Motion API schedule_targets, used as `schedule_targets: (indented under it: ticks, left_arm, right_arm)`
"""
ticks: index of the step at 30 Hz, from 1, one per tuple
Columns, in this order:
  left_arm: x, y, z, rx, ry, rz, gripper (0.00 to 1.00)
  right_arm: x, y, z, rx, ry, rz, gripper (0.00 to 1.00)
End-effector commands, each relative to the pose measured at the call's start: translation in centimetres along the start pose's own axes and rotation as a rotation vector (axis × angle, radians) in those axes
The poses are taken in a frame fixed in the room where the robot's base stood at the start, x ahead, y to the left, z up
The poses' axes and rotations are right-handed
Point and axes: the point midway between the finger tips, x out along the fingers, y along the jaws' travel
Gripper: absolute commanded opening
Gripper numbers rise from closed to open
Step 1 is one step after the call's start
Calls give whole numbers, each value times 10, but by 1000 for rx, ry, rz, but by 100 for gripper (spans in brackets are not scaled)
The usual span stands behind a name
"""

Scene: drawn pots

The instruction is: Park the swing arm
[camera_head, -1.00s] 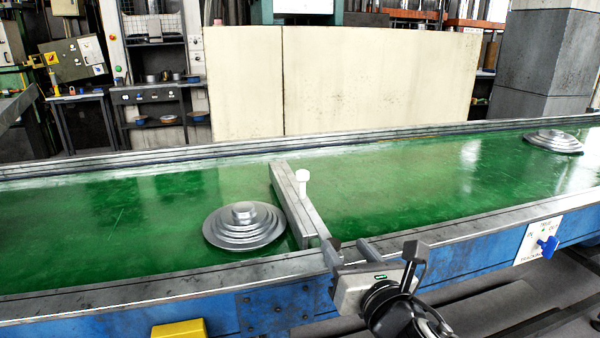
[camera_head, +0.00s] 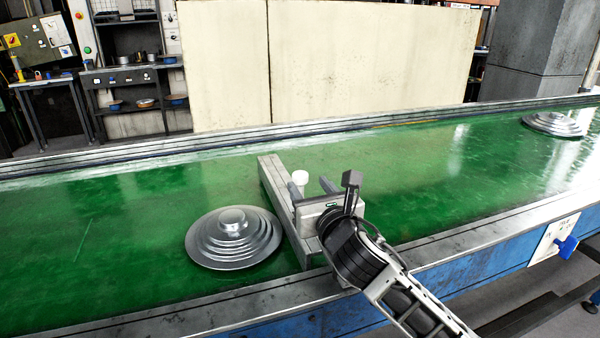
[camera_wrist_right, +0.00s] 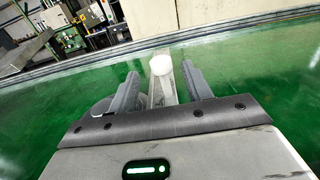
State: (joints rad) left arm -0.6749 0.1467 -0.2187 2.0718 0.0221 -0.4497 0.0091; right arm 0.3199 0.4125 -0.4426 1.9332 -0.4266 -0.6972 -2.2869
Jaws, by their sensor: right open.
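The swing arm is a grey metal bar (camera_head: 274,183) lying across the green belt, with a white round-topped knob (camera_head: 300,176) standing on it. My right gripper (camera_head: 312,182) is open over the belt at the bar, its fingers pointing away from me. In the right wrist view the white knob (camera_wrist_right: 161,65) shows between the two finger ends, and the bar (camera_wrist_right: 160,92) runs below it. I cannot tell whether a finger touches the knob. My right wrist hides part of the bar's near end. My left gripper is not in view.
A stepped stack of round metal discs (camera_head: 235,247) lies on the belt (camera_head: 100,235) left of the bar. A similar stack (camera_head: 553,124) lies far right. A metal rail (camera_head: 180,318) edges the near side. A blue lever (camera_head: 567,247) sits on a white plate (camera_head: 547,243).

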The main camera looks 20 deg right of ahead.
Motion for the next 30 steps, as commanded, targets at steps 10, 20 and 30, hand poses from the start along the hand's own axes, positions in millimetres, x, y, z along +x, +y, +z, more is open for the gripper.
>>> schedule_targets:
  ticks: [10,20,30]
  left_arm:
    - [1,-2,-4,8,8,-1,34]
    - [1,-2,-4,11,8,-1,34]
    - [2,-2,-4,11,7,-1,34]
  right_arm:
    - [55,0,0,2,0,0,50]
    - [63,0,0,0,0,1,50]
    - [62,0,0,0,0,1,0]
